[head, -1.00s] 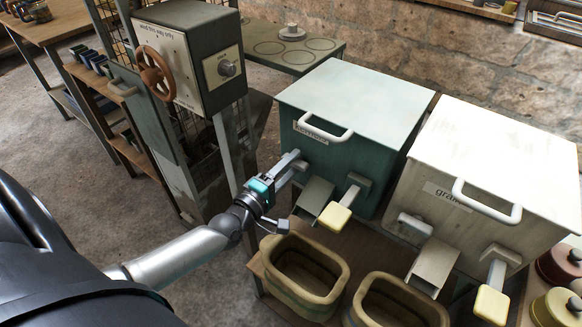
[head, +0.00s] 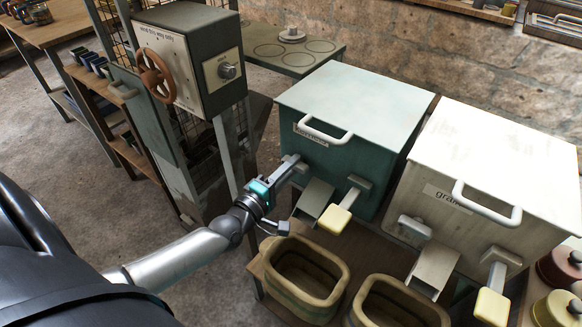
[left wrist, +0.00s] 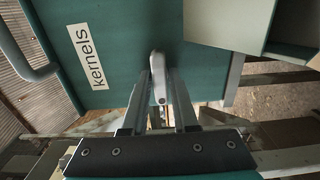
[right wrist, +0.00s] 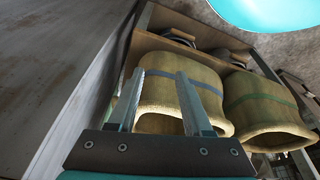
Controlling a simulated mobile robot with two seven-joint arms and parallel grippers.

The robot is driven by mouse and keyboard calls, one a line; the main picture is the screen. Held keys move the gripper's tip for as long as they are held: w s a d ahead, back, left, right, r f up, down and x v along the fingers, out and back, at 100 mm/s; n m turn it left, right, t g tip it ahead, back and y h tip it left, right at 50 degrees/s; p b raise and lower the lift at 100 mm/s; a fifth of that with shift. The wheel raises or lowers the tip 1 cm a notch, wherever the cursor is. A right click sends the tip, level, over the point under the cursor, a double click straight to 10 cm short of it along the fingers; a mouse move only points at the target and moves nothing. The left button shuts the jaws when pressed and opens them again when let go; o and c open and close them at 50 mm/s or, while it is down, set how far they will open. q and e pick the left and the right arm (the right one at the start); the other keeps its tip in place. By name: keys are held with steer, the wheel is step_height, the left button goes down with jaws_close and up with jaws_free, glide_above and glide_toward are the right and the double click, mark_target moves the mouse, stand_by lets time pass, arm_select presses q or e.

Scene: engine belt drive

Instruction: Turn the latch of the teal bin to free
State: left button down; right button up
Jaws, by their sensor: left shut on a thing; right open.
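The teal bin (head: 350,110) stands at the centre right in the head view, with a white handle and a "kernels" label on its front. Its latch (left wrist: 158,75) is a small grey lever low on the front, seen in the left wrist view. My left gripper (head: 290,166) reaches it from the left and is shut on the latch, one finger on each side; the fingers partly hide the latch in the head view. My right gripper (right wrist: 158,80) is open and empty, above woven baskets (right wrist: 178,92) in the right wrist view; it is outside the head view.
A metal chute (head: 313,199) and a yellow-ended lever (head: 335,218) stick out right of the latch. A basket (head: 305,280) stands below. A white bin (head: 490,170) with its own latch is at the right. A grey machine with a wheel (head: 157,75) stands left.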

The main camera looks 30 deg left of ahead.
arm_select(q)
steer(key=shift+m, duration=0.3)
steer(key=shift+m+p, duration=3.85)
steer(key=shift+m, duration=4.65)
arm_select(e)
steer(key=s+d+f, duration=0.6)
steer(key=s+f, duration=0.3)
steer(key=f, duration=0.2)
steer(key=shift+s+f+g+h, duration=0.15)
steer(key=shift+f+g+h, duration=0.15)
steer(key=shift+g+h, duration=0.1)
steer(key=shift+s+d, duration=0.1)
steer(key=shift+s, duration=0.05)
arm_select(q)
steer(key=shift+m, duration=0.3)
steer(key=c, duration=0.8)
jaws_free()
steer(key=shift+s, duration=0.1)
